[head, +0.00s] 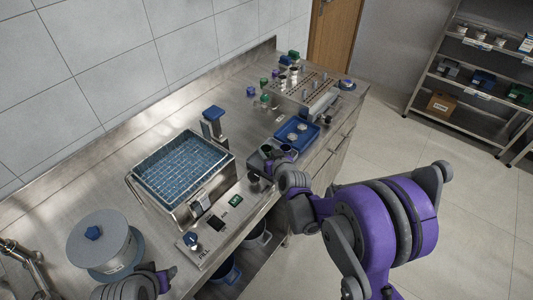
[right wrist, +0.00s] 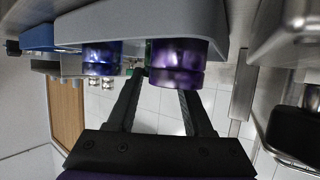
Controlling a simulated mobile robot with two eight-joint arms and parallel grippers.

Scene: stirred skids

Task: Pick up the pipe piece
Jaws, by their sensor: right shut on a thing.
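My right gripper (head: 266,163) is at the front edge of the steel bench, beside a small grey holder with dark round openings. In the right wrist view my right gripper (right wrist: 160,88) reaches its two black fingers toward a shiny purple-banded cylinder, which looks like the pipe piece (right wrist: 178,62). The gripper is shut on it, though the contact itself is partly hidden. A similar blue-banded cylinder (right wrist: 102,57) stands beside it, below a grey body (right wrist: 215,22) along the top of the picture. Only part of my left arm shows at the bottom left of the head view; its gripper does not show.
A steel basin with a blue basket (head: 184,168) stands left of my right gripper. A blue tray (head: 297,135) and a perforated rack (head: 300,88) lie beyond it. A lidded grey drum (head: 101,243) stands at the near left. The floor (head: 450,200) at right is clear.

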